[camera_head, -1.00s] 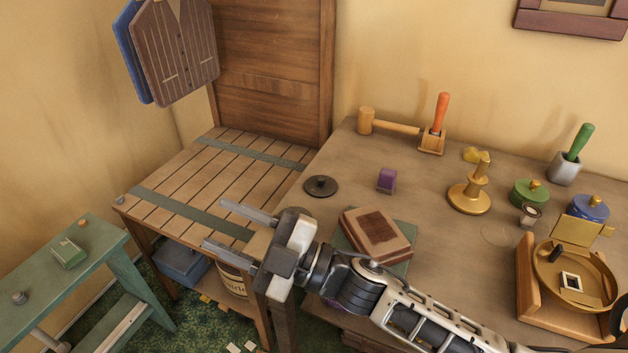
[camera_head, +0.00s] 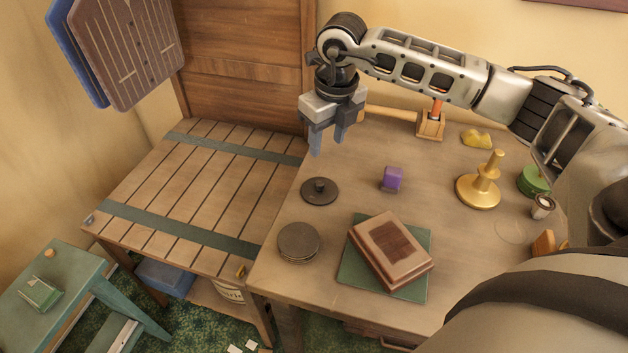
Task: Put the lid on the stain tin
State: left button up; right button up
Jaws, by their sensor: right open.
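A dark round lid with a small knob (camera_head: 320,190) lies flat on the workbench near its left edge. My right gripper (camera_head: 328,146) is open and empty, fingers pointing down, above and a little behind this lid in the picture. A dark, flat round piece (camera_head: 299,243), perhaps a tin top or stacked discs, sits in front of the lid. A small open container with a dark inside (camera_head: 543,206) stands at the right; I cannot tell which thing is the stain tin. A labelled tin (camera_head: 230,290) shows partly under the slatted bench. My left gripper is not in view.
A brown book-like block on a green book (camera_head: 416,283), a purple block (camera_head: 392,179), a brass stand (camera_head: 479,191) and a green lidded pot (camera_head: 533,181) share the workbench (camera_head: 352,220). My arm hides the right side. The slatted bench (camera_head: 190,205) is bare.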

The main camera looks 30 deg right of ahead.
aim_at(320, 182)
jog(key=f, duration=0.4)
jog(key=w+f, duration=0.1)
jog(key=f, duration=0.3)
jog(key=f+p, duration=0.1)
jog(key=f, duration=0.3)
jog(key=shift+w+a+f, duration=0.1)
jog(key=shift+w+a, duration=0.15)
grip_shut()
